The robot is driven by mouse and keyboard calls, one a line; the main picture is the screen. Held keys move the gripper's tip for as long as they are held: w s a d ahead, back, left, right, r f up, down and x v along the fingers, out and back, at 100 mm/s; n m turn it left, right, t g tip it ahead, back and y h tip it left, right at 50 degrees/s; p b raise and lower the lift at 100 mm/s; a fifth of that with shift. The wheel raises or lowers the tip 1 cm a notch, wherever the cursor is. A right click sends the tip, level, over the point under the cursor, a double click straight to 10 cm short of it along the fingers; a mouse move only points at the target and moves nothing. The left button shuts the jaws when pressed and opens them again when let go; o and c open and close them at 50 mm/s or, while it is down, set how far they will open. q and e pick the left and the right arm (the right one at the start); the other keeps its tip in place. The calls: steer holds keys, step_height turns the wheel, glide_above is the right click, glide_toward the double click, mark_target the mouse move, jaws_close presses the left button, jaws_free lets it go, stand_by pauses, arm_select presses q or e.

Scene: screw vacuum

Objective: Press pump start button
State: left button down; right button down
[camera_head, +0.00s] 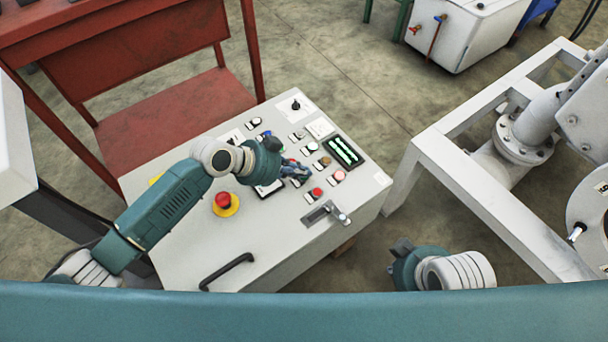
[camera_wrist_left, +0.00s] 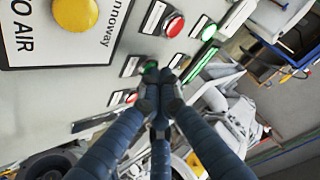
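The grey control panel (camera_head: 270,235) carries several buttons, lamps and labels. My left gripper (camera_head: 298,173) is over the panel's middle right, among the buttons. In the left wrist view its fingers (camera_wrist_left: 160,77) are drawn together with nothing visible between them. Their tips overlap the edge of a green button (camera_wrist_left: 150,66); I cannot tell whether they touch it. Which button is the pump start cannot be read. A red button (camera_wrist_left: 174,26) and a lit green one (camera_wrist_left: 209,32) are beside it. My right gripper (camera_head: 402,247) is low, right of the panel, and its fingers are barely visible.
A red emergency stop (camera_head: 223,201) on a yellow base is left of the gripper. A metal latch handle (camera_head: 328,213) and a black handle (camera_head: 228,271) are on the panel. A green display (camera_head: 343,151) is at its right. A white frame (camera_head: 450,175) with piping stands to the right.

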steer(key=shift+r, duration=0.1)
arm_select(q)
steer(key=shift+r+p, duration=0.8)
arm_select(e)
steer(key=shift+r, duration=0.7)
